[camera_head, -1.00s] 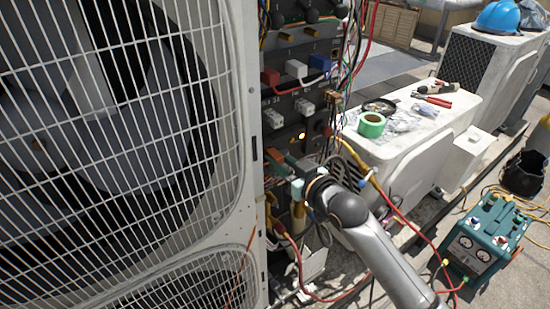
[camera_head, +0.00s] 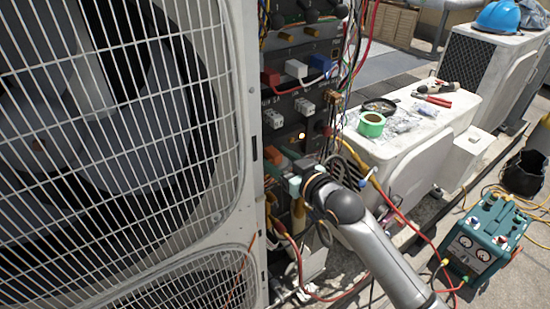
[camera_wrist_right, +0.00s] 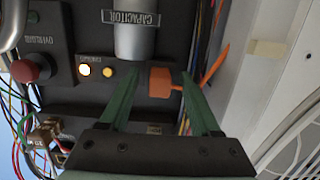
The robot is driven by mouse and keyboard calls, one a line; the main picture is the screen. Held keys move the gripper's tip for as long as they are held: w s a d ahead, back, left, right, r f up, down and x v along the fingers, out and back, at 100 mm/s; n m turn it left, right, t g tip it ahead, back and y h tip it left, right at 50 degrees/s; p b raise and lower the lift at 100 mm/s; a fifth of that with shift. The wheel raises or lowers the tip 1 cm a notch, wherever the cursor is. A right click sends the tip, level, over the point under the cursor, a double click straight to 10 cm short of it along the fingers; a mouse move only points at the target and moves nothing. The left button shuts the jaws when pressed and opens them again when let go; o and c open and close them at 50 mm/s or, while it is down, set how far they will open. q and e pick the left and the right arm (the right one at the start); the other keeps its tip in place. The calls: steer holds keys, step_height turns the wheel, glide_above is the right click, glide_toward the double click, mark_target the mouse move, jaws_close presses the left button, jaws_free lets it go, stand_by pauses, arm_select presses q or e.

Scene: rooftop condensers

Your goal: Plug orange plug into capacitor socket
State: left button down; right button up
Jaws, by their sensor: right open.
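The orange plug (camera_wrist_right: 164,83) shows in the right wrist view as a small block, with an orange cable running past the right finger to the upper right. My right gripper (camera_wrist_right: 160,75) is open, its two green fingers on either side of the plug with a gap at the left finger. A grey cylinder (camera_wrist_right: 135,40) under the CAPACITOR label (camera_wrist_right: 131,18) is just above and left of the plug. I cannot make out the socket opening or whether the plug touches it.
A red button (camera_wrist_right: 28,68) and lit indicators (camera_wrist_right: 84,70) sit left of the fingers in the wrist view. Loose wires (camera_head: 350,50) hang beside the panel. The fan-grille unit (camera_head: 130,130) stands close on the left. A teal gauge box (camera_head: 487,236) sits on the floor at right.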

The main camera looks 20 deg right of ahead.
steer(key=shift+s+d, duration=0.15)
steer(key=shift+s, duration=0.2)
steer(key=v, duration=1.2)
steer(key=s+a+f+m+g+h+p, duration=0.1)
steer(key=s+f+g+p, duration=0.2)
steer(key=s+f, duration=0.5)
steer(key=s+a+f+m+g+h+p, duration=0.1)
steer(key=s+f+g+h+p, duration=0.1)
steer(key=s+f, duration=0.7)
step_height(320, 180, down, 7)
steer(key=shift+s+g+p, duration=0.2)
steer(key=shift+g+p, duration=0.3)
steer(key=shift+p, duration=0.7)
